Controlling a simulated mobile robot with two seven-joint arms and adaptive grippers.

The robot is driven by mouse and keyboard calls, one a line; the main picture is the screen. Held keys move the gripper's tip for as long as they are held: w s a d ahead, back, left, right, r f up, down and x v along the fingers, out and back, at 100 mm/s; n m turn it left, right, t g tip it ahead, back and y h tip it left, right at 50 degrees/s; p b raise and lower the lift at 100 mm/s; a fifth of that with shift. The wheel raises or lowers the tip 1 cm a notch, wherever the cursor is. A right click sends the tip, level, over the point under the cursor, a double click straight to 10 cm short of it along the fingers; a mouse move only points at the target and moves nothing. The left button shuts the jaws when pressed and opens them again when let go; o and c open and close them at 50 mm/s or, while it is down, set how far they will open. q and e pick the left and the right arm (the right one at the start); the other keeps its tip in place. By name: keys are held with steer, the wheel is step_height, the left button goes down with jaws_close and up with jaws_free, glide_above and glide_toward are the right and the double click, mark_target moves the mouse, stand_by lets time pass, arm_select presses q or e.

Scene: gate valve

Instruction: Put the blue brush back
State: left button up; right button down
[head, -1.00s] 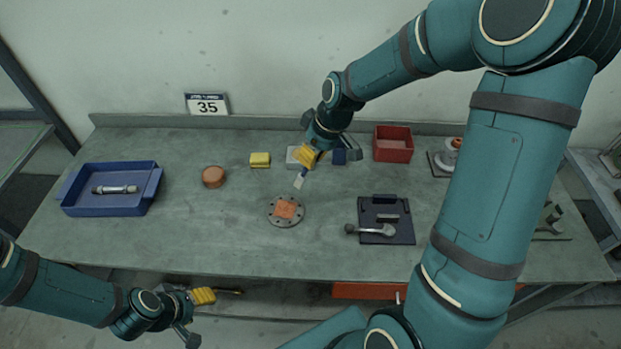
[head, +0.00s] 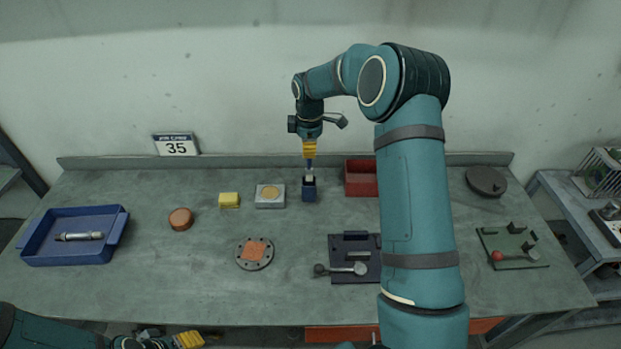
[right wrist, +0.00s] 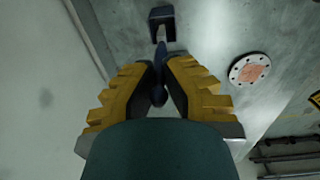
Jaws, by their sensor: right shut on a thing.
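My right gripper (head: 309,152) points down at the back of the bench, shut on the blue brush (head: 310,164). The brush hangs upright, pale bristle end down, at the top of the small dark blue holder (head: 309,190). Whether the bristles are inside its mouth I cannot tell. In the right wrist view the brush (right wrist: 161,72) lies between the yellow fingers (right wrist: 160,85), and its pale end reaches toward the holder (right wrist: 161,14). My left gripper (head: 188,340) is low at the picture's bottom edge, partly cut off; its opening is unclear.
A red bin (head: 361,180) stands close right of the holder, and a grey block with a yellowish disc (head: 270,195) close left. A yellow sponge (head: 229,200), a round flange (head: 254,254), a blue tray (head: 72,216) and a dark tool board (head: 355,272) lie around. The wall is behind.

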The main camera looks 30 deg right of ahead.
mark_target(309, 169)
steer(key=shift+f, duration=3.5)
steer(key=c, duration=1.1)
jaws_free()
steer(key=shift+f, duration=0.15)
steer(key=shift+c, duration=0.2)
steer(key=r, duration=1.2)
steer(key=shift+s+a+r, duration=0.1)
steer(key=shift+s+r, duration=0.1)
steer(key=shift+s, duration=0.05)
steer(key=shift+f, duration=0.1)
